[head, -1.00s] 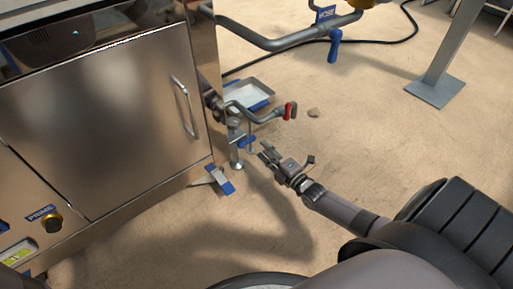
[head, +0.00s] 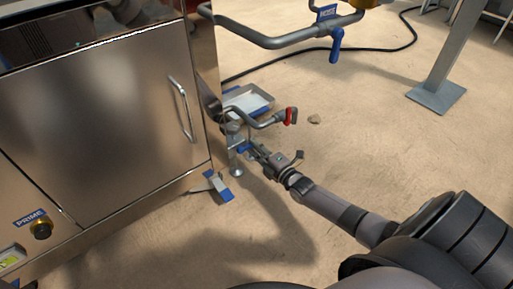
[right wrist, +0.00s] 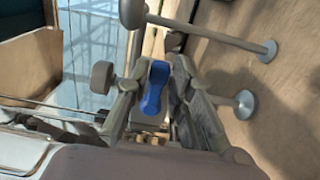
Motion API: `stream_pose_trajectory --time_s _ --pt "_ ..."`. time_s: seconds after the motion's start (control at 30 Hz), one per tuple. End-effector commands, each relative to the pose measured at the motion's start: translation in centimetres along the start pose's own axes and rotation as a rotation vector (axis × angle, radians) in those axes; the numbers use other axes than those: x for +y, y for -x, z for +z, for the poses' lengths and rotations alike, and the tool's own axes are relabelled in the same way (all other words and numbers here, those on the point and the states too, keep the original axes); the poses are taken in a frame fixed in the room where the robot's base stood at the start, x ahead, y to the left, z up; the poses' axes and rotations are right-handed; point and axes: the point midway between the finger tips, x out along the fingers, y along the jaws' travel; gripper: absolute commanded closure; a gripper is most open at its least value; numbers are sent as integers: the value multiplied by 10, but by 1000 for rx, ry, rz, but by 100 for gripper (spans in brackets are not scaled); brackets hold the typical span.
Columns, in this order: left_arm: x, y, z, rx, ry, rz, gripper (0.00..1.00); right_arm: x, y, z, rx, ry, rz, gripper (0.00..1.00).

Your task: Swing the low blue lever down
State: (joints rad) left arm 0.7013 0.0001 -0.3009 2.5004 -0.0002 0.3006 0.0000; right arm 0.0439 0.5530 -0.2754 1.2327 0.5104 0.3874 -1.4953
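The low blue lever (head: 244,148) sits on the small pipework at the machine's lower right corner. In the right wrist view the blue lever (right wrist: 153,88) stands between the two fingers of my right gripper (right wrist: 154,84). Narrow gaps seem to remain on both sides, so the gripper looks open around it; firm contact is not visible. In the head view my right gripper (head: 259,153) reaches the lever from the lower right. My left gripper is not in view.
A red-handled pipe valve (head: 290,116) is just above and right of the lever. A tray (head: 249,101) lies behind it. A larger blue lever (head: 336,44) hangs from the upper pipe. The steel cabinet (head: 110,120) fills the left. Floor to the right is mostly clear.

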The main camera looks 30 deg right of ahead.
Motion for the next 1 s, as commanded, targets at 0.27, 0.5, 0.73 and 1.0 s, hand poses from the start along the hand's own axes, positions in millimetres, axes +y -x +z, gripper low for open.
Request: stream_pose_trajectory --time_s 0.27,0.5,0.73,1.0 --pt "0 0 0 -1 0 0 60 0 0 0 0 0 0 100" --pt "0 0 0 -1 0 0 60 0 0 0 0 -1 0 100" --pt "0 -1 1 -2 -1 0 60 -2 0 -1 0 -42 -1 100" --pt "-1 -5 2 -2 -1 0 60 -10 0 -2 0 -210 -2 100"
